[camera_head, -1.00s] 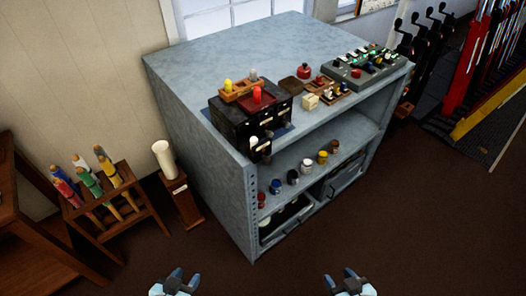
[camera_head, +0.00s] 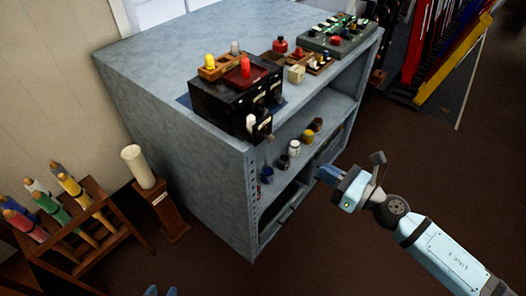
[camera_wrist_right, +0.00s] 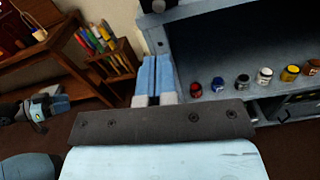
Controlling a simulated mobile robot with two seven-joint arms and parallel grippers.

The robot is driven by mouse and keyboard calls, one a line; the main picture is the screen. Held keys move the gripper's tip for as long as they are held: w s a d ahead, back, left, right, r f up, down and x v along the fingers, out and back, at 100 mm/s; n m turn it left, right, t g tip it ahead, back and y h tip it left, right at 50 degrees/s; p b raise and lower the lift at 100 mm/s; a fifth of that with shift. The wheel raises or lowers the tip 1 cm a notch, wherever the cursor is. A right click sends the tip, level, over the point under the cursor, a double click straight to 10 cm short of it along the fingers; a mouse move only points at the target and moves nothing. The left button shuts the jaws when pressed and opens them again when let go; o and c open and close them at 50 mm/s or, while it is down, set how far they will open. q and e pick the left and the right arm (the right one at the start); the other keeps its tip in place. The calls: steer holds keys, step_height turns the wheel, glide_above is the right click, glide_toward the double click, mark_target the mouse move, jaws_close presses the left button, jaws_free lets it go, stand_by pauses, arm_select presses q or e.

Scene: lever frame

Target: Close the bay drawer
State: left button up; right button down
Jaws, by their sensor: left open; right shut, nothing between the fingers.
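A black drawer unit (camera_head: 225,95) stands on the near left part of the grey cabinet top (camera_head: 190,45). One small drawer (camera_head: 262,131) sticks out from its front right side, with a white object (camera_head: 250,123) at it. My right gripper (camera_head: 328,176) is raised in front of the cabinet's open shelves, lower and right of that drawer, touching nothing. Its blue fingers are together and empty in the right wrist view (camera_wrist_right: 153,75). My left gripper (camera_head: 162,291) shows only its fingertips at the bottom edge, apart and empty.
Several small jars (camera_head: 294,148) stand on the cabinet's upper shelf. A lever panel (camera_head: 335,38) and small blocks share the top. A rack of coloured batons (camera_head: 75,215) and a wooden stand with a white cylinder (camera_head: 137,167) are left. The floor in front is clear.

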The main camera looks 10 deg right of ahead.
steer(key=n, duration=0.1)
steer(key=p, duration=0.5)
glide_toward(273, 141)
steer(key=x, duration=0.6)
steer(key=shift+a+r, duration=0.1)
steer(key=shift+r, duration=0.1)
steer(key=shift+w+a+f, duration=0.1)
steer(key=shift+w+a, duration=0.25)
steer(key=shift+w, duration=0.15)
steer(key=x, duration=0.8)
steer(key=shift+w+a, duration=0.15)
steer(key=shift+a, duration=0.1)
steer(key=shift+r, duration=0.2)
steer(key=shift+w, duration=0.1)
